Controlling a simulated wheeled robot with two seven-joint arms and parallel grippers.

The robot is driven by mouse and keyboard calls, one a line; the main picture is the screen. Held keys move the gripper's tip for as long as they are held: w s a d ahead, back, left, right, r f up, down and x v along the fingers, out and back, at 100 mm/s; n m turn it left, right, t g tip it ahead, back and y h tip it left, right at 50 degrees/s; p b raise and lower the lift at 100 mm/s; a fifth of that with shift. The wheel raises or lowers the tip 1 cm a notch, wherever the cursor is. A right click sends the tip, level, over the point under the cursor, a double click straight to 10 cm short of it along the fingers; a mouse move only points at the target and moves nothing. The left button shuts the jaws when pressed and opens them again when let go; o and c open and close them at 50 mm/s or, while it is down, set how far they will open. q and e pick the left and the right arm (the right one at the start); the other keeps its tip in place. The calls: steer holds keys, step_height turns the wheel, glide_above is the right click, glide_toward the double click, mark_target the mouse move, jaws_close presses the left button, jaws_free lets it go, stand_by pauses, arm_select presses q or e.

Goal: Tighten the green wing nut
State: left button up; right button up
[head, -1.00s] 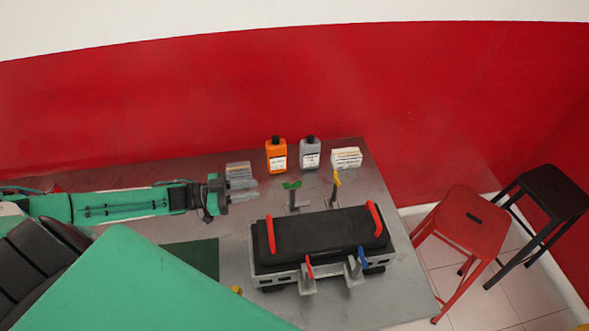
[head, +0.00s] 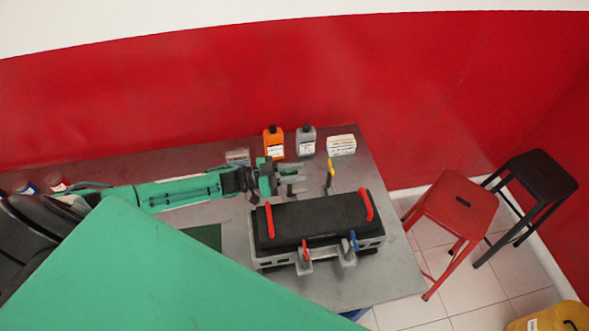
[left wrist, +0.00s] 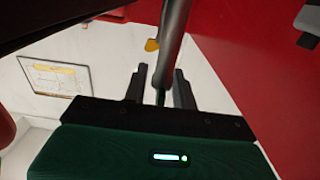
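My left gripper (head: 292,181) is over the green wing nut (head: 289,172) at the far side of the black-topped engine block (head: 315,222); the nut is mostly hidden there. In the left wrist view, the two dark fingers of my left gripper (left wrist: 161,88) stand apart, one on each side of a grey post (left wrist: 173,45). A bit of green (left wrist: 160,97) shows between them. Contact cannot be told. The yellow wing nut (head: 331,166) stands to the right, and it also shows in the left wrist view (left wrist: 152,45). My right gripper is not in view.
Red (head: 305,250) and blue (head: 353,241) wing nuts are on the block's near side. An orange bottle (head: 273,143), a grey bottle (head: 306,142) and a white box (head: 341,145) stand behind. Red (head: 463,205) and black (head: 541,172) stools are right of the table.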

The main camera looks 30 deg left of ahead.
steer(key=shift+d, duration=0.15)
arm_select(q)
jaws_close()
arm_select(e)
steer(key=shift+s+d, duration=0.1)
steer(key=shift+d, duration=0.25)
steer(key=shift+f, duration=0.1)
